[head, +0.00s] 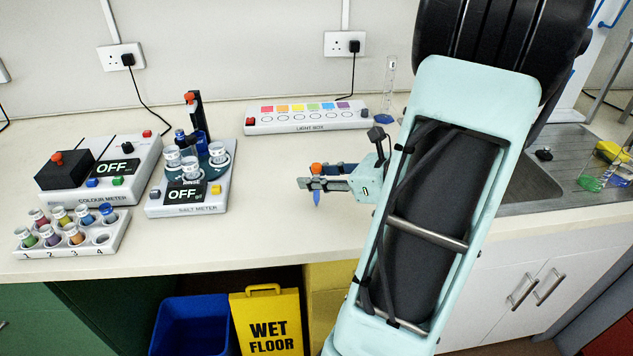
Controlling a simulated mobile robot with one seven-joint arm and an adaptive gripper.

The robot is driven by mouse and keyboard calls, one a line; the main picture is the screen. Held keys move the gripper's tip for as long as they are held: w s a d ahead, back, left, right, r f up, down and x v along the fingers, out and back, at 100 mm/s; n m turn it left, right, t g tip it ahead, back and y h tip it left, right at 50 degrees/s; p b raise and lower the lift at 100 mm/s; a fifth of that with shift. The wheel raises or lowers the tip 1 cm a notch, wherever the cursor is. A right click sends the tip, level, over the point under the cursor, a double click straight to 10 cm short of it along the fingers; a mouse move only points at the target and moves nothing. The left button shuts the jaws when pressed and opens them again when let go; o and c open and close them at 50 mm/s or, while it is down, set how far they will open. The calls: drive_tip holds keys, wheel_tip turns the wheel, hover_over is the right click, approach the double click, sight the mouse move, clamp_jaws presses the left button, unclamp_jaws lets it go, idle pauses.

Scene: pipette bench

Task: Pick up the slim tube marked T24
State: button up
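A slim tube with an orange cap (316,168) and a pointed blue lower end (316,199) is upright at the middle of the bench. My gripper (315,183) reaches in from the right with its fingers around this tube. The near finger hides the tube's middle. No rack or stand shows under the blue end, and the gripper looks shut on the tube. I cannot tell how high the tip is above the bench. No T24 marking is readable in this view.
The colour meter (137,158), salt meter (160,208) and a rack of coloured vials (87,248) stand at the left. A light box (292,129) and a clear cylinder (391,76) are behind. A sink (529,184) is at the right. The front middle bench is clear.

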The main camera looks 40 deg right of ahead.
clamp_jaws()
